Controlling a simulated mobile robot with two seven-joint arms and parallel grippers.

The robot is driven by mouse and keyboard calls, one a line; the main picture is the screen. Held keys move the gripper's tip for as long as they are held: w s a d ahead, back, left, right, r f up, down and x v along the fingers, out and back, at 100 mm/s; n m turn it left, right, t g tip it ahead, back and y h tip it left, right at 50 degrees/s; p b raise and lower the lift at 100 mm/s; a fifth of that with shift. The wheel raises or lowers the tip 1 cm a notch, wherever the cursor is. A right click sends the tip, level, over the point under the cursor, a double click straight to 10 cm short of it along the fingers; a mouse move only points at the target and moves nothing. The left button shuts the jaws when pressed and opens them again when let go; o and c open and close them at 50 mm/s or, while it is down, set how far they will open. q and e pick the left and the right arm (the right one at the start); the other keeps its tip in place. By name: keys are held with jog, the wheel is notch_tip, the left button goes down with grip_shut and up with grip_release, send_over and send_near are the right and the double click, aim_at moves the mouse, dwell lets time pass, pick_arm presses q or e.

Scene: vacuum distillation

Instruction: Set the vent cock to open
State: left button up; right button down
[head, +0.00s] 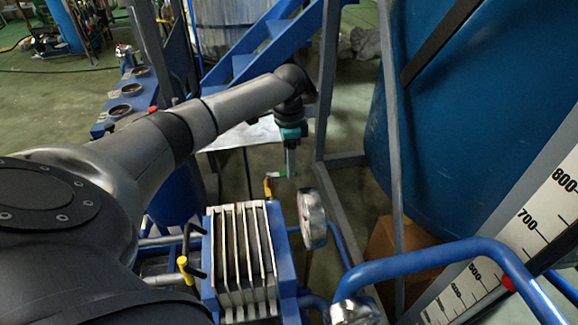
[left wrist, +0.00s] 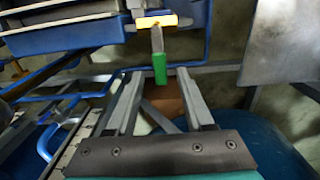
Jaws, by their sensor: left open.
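The vent cock appears to be the small lever with a yellow part and a green-tipped handle. In the head view its yellow part (head: 268,188) shows just below my left gripper (head: 291,174), which points down. In the left wrist view the yellow part (left wrist: 156,20) is at the top, with a grey lever running to the green tip (left wrist: 160,68). My left gripper (left wrist: 161,76) is open there, with the green tip between the ends of its fingers. I cannot tell whether a finger touches it. My right gripper is not in view.
A round gauge (head: 312,218) stands close to the right of the lever. A ribbed block (head: 242,260) and a black-handled valve with a yellow part (head: 183,263) are nearer. Grey frame posts (head: 322,110), a blue tank (head: 460,130) and a curved blue pipe (head: 440,258) bound the right side.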

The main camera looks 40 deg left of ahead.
pick_arm(q)
jog(key=shift+f, duration=0.7)
grip_shut()
dwell(1.0)
